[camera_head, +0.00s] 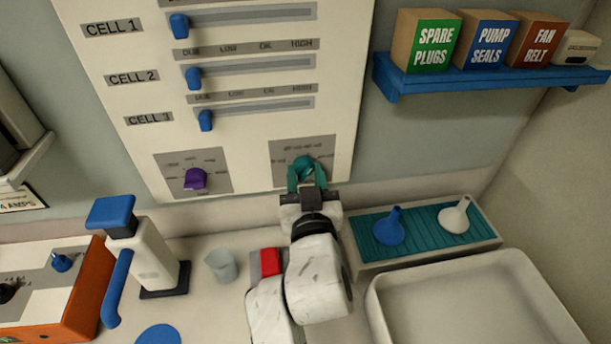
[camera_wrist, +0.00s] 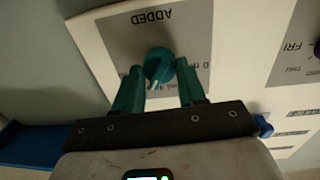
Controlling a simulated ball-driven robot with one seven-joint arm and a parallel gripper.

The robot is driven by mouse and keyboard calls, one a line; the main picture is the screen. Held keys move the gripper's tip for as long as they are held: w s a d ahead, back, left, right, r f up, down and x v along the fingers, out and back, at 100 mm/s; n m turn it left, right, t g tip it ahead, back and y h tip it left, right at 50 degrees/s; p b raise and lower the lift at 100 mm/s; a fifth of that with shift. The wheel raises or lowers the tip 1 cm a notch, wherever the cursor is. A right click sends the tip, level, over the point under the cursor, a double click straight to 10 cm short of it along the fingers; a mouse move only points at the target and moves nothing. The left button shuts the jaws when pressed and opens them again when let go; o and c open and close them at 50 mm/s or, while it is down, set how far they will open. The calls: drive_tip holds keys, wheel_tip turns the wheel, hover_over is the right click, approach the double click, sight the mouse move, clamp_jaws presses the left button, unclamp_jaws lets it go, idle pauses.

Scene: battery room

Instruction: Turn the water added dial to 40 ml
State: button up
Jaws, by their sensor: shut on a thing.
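The water added dial is a round teal knob (camera_wrist: 159,66) on a grey plate (camera_wrist: 190,25) marked ADDED, upside down in the wrist view. A white pointer mark on the knob faces the bottom of that picture, slightly left. My gripper (camera_wrist: 159,70) has its two teal fingers on either side of the knob and is shut on it. In the head view my gripper (camera_head: 307,176) reaches up to the lower right of the white panel (camera_head: 255,135), and its fingers hide much of the dial. The scale numbers are too small or covered to read.
A purple dial (camera_head: 195,179) sits left on the panel, below several blue sliders. A blue shelf (camera_head: 470,82) with boxes juts out at upper right. On the counter stand a clear cup (camera_head: 221,265), a red-topped item (camera_head: 270,262), funnels on a teal rack (camera_head: 365,238) and a white tray (camera_head: 384,300).

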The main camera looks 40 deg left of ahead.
drive_tip(key=shift+f+n+b, duration=0.1)
drive_tip(key=shift+n+b, duration=0.3)
drive_tip(key=shift+b, duration=0.2)
drive_tip(key=shift+c, duration=0.3)
drive_tip(key=shift+n, duration=0.5)
drive_tip(key=o, duration=1.1)
drive_tip(key=shift+c, duration=0.2)
drive_tip(key=b+v, duration=0.2)
drive_tip(key=v, duration=0.8)
drive_tip(key=shift+s+d, duration=0.25)
drive_tip(key=shift+s, duration=0.05)
